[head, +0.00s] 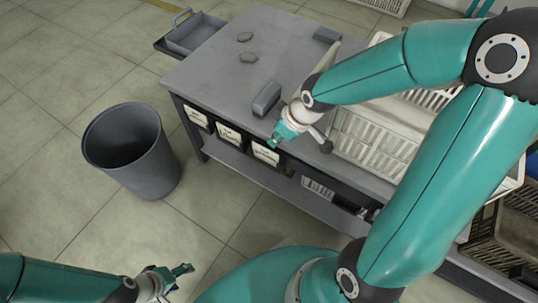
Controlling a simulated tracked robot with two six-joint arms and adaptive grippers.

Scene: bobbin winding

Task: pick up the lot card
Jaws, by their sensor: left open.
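I cannot pick out a separate lot card for certain. White cards with dark writing (266,153) show on the fronts of several dark bins under the near edge of the grey table (210,72). My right gripper (280,136) is at the table's near edge, just above the rightmost of these cards. Its fingertips are small and seen from above, so I cannot tell whether they are open or shut. My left gripper (180,273) is open and low at the bottom of the head view, over the floor and well apart from the table.
A dark grey waste bin (130,150) stands on the floor left of the table. A grey block (266,99) lies by my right gripper. Pale crates (372,140) are at right, partly behind my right arm. A grey tray (192,32) is at the table's far left.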

